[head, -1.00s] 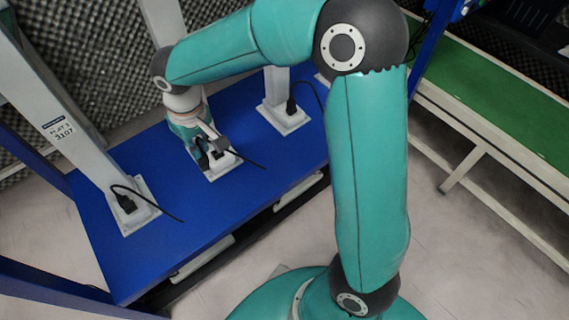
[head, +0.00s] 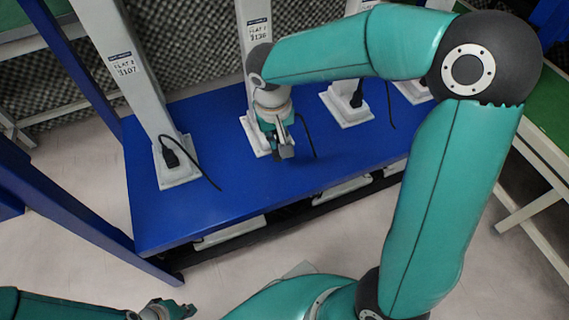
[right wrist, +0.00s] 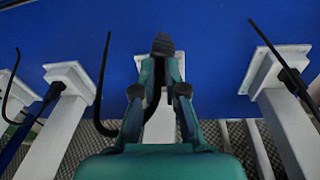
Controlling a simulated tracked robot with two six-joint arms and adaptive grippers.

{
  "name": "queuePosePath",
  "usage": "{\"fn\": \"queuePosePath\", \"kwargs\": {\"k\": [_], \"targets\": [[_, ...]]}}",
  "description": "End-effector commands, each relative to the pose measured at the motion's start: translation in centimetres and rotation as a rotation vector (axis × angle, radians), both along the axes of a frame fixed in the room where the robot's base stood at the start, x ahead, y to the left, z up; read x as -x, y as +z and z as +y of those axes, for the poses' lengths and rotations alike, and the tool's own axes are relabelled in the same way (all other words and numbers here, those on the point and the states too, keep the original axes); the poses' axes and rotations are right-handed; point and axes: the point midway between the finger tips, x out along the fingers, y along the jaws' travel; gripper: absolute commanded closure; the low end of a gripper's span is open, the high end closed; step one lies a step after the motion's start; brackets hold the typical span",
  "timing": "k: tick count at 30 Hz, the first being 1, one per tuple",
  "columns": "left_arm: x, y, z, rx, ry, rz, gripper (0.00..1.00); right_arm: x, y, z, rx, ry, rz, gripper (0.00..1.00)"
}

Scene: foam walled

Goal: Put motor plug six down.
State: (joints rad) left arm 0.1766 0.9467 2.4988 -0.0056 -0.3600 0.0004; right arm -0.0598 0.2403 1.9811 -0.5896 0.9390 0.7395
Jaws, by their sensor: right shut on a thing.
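My right gripper (head: 281,148) is in front of a grey post on the blue table, near the post's pale foot. In the right wrist view, the gripper (right wrist: 161,62) is shut on a dark grey motor plug (right wrist: 162,44), which sticks out past the fingertips. The plug (head: 286,152) shows small in the head view, over the blue surface; I cannot tell whether it touches. A black cable (right wrist: 104,90) loops beside the fingers. No number is readable on the plug. My left gripper (head: 172,309) is at the bottom left edge, partly cut off.
The blue table (head: 215,205) has bare surface along its front. Grey posts stand on it, one labelled 3107 (head: 120,75) and another 3136 (head: 258,30). A black plug with a cable (head: 172,157) sits at the left post's foot, another (head: 356,98) at a post to the right.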

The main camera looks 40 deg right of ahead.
Motion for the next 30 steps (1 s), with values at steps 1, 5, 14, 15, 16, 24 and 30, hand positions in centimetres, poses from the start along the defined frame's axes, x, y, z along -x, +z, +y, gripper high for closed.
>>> {"fn": "queuePosePath", "kwargs": {"k": [1, 5, 14, 15, 16, 24, 30], "targets": [[0.0, -0.9, 0.0, 0.0, 0.0, 0.0, 1.0, 0.1, -1.7, 0.0, 0.001, 0.001, 0.004, 1.0], [0.0, -1.6, 0.0, 0.0, 0.0, 0.0, 1.0, 0.0, -3.7, 0.0, 0.0, 0.001, 0.001, 1.0], [0.0, -2.4, 0.0, 0.0, 0.0, 0.0, 1.0, 0.0, -5.9, 0.0, -0.001, 0.0, 0.002, 1.0], [0.0, -2.7, 0.0, 0.0, 0.0, 0.0, 1.0, 0.1, -6.6, 0.0, 0.0, 0.0, 0.002, 1.0], [0.0, -2.9, 0.0, 0.0, 0.0, 0.0, 1.0, 0.1, -7.1, 0.0, 0.0, 0.001, 0.002, 1.0], [0.0, -4.0, 0.0, 0.0, 0.0, 0.0, 1.0, 0.0, -10.2, 0.0, 0.0, 0.001, 0.0, 1.0], [0.0, -3.9, 0.0, 0.0, 0.0, 0.0, 1.0, 0.0, -10.1, 0.0, -0.001, 0.001, -0.001, 1.0]]}}
